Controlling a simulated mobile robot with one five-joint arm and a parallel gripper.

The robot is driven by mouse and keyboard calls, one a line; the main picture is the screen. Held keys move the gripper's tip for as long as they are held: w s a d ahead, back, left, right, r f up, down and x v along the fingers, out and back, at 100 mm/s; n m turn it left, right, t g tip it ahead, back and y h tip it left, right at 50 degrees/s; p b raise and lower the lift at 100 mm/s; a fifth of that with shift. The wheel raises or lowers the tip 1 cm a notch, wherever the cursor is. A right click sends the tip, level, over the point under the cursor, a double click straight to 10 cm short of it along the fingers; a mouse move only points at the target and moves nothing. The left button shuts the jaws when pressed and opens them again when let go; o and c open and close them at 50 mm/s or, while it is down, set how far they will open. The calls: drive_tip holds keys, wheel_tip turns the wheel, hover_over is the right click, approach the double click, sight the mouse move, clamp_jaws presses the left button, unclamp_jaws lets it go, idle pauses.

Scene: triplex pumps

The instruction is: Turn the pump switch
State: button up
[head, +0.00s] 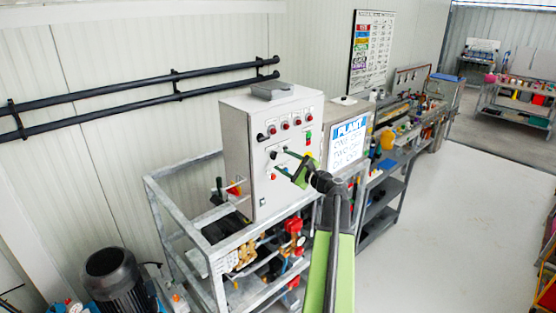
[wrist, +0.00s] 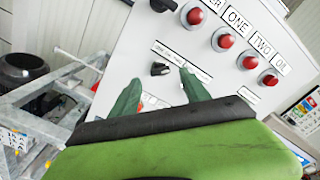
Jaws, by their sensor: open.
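The grey-white control cabinet (head: 240,140) stands on a metal frame and carries the switches. In the wrist view a black rotary knob (wrist: 159,69) sits on the panel under a small printed label. A second black knob (wrist: 163,5) is at the top edge, partly cut off. Which of them is the pump switch I cannot tell for certain. My gripper (wrist: 160,80) is open, with its green fingers apart and the lower knob showing between and just beyond the tips. In the head view my gripper (head: 287,163) is in front of the panel. Contact with the knob cannot be made out.
Several red lamps (wrist: 228,37) run along the panel beside the knobs. The metal frame (head: 215,250) below holds pump parts. A black motor (head: 113,275) stands at the lower left. A plant sign (head: 347,140) and a workbench are to the right. The floor (head: 460,230) at right is clear.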

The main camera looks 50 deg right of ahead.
drive_tip(key=s+a, duration=0.1)
drive_tip(key=s, duration=1.2)
drive_tip(key=shift+s, duration=0.1)
